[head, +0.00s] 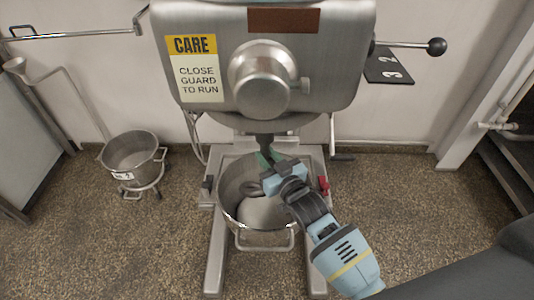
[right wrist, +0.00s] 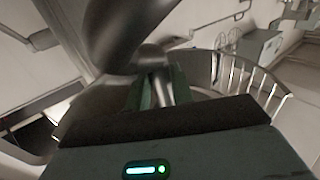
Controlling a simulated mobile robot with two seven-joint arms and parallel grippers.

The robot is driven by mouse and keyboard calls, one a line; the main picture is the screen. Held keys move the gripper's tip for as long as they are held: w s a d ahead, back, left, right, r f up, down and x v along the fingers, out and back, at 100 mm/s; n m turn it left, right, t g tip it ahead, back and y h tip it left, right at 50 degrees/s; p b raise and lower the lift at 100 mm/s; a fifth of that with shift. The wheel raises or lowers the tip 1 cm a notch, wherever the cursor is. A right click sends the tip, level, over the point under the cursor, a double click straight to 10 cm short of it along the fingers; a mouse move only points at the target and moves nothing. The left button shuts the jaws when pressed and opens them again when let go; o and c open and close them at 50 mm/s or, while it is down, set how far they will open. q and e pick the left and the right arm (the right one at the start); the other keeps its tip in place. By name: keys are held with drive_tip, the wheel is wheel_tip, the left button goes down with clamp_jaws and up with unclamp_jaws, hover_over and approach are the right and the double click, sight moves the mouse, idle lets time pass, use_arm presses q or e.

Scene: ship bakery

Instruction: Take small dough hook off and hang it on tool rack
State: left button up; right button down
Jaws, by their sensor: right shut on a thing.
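The small dough hook (head: 254,188) is a grey metal piece under the mixer head, its lower part inside the mixer's bowl (head: 228,209). My right gripper (head: 267,158) reaches in from the lower right and is shut on the hook's upper shank, just below the mixer's drive shaft (head: 265,141). In the right wrist view the green fingers (right wrist: 157,90) close on both sides of the metal shank (right wrist: 155,62). I cannot tell whether the hook is still joined to the shaft. No rack is clearly identifiable; a metal wall rail (head: 80,36) shows upper left. My left gripper is out of view.
The mixer head (head: 335,85) hangs directly above my right gripper, with a black-knobbed lever (head: 410,44) on its right. The bowl rim surrounds the gripper's front. A second bowl (head: 134,155) stands on the floor at left. Speckled floor at right is clear.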

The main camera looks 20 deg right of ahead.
drive_tip(key=shift+f, duration=0.35)
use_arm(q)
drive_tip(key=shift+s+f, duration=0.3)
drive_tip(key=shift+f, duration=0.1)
